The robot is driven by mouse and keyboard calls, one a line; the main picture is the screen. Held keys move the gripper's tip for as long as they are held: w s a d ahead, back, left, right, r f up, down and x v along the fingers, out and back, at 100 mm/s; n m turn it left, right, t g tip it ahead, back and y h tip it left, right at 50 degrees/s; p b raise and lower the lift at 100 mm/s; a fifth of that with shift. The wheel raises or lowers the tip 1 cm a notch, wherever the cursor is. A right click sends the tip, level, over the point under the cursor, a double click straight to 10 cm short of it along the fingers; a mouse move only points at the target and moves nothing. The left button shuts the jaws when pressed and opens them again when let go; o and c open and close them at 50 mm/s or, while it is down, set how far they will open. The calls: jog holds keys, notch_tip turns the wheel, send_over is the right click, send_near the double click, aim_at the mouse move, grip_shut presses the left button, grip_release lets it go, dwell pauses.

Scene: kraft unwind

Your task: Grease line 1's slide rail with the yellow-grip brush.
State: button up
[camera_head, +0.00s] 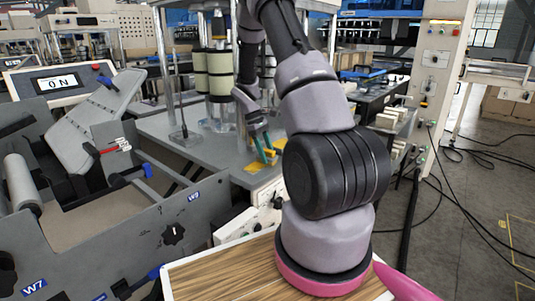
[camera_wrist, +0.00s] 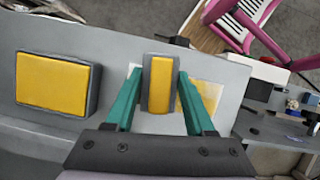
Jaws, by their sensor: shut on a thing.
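My gripper (camera_wrist: 160,98) has teal fingers on both sides of a small upright yellow-and-grey block, which looks like the grip of the yellow-grip brush (camera_wrist: 161,84). In the head view my gripper (camera_head: 266,151) is low over the grey machine deck, with a bit of yellow at its fingertips. No bristles show; the brush's working end is hidden. A yellow patch (camera_wrist: 208,93) lies behind the right finger, and a larger yellow pad in a grey frame (camera_wrist: 58,82) lies to the left. I cannot pick out line 1's slide rail for sure.
The grey deck (camera_head: 205,158) carries cream rollers (camera_head: 219,73) on posts and a thin upright rod (camera_head: 178,95). A panel reading "0 N" (camera_head: 57,83) stands at left, above a grey frame marked W7 and W9. A wooden board (camera_head: 222,276) lies in front. Cables cross the right floor.

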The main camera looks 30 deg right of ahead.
aim_at(256, 169)
jog(key=shift+w+a+f, duration=0.1)
jog(key=shift+a+f, duration=0.1)
jog(key=shift+a, duration=1.3)
grip_shut()
jog(key=shift+s+a, duration=0.25)
jog(key=shift+a, duration=0.8)
jog(key=shift+s+a, duration=0.5)
jog(key=shift+a, duration=0.25)
jog(key=shift+s+a+r, duration=0.1)
jog(key=shift+s+a, duration=0.25)
jog(key=shift+a, duration=0.4)
jog(key=shift+s+a+r, duration=0.1)
jog(key=shift+s+a, duration=0.25)
jog(key=shift+a, duration=0.4)
jog(key=shift+r, duration=3)
